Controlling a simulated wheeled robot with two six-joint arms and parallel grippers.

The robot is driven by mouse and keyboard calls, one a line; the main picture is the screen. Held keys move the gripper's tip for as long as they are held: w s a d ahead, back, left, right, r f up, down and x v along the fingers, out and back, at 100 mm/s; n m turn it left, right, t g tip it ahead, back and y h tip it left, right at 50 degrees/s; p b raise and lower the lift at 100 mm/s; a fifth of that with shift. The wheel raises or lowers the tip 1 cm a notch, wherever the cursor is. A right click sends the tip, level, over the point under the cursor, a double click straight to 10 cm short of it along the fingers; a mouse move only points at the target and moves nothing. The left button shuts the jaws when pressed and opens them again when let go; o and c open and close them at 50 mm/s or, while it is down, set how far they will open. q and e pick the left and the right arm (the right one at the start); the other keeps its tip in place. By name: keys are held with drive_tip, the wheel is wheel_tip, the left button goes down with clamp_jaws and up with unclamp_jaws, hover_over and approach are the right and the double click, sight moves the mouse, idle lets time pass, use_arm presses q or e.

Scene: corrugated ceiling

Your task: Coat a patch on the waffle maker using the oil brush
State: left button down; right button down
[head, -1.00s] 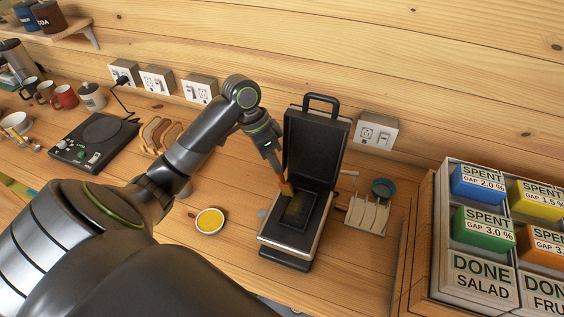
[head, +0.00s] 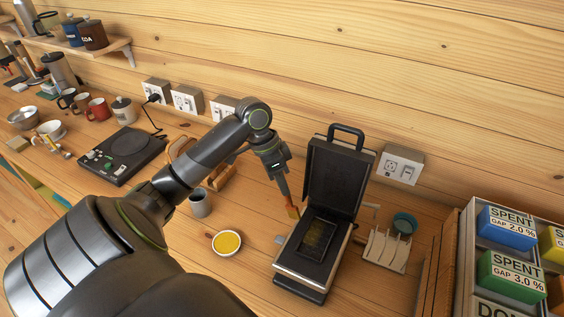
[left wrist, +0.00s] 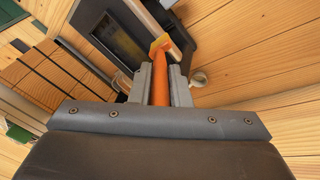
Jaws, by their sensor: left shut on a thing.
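The black waffle maker (head: 284,262) stands open on the counter, its lid (head: 336,180) upright. Its lower plate has a rectangular patch (head: 317,237) with a faint yellowish look. My left gripper (head: 284,190) is shut on the oil brush (head: 292,211), whose yellowish head points down beside the plate's upper left edge; I cannot tell whether it touches. In the left wrist view, the brush's orange handle (left wrist: 160,84) sits between the fingers, with the waffle maker (left wrist: 97,23) beyond. A bowl of yellow oil (head: 227,243) stands left of the waffle maker. My right gripper is not in view.
A grey cup (head: 200,203) and a wooden rack (head: 222,180) stand behind the oil bowl. A white rack (head: 386,250) and a teal round item (head: 404,223) are right of the waffle maker. A crate of labelled blocks (head: 466,262) stands far right. A black hotplate (head: 122,156) is left.

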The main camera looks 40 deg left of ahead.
use_arm(q)
drive_tip(key=shift+r, duration=2.9)
drive_tip(key=shift+r, duration=1.5)
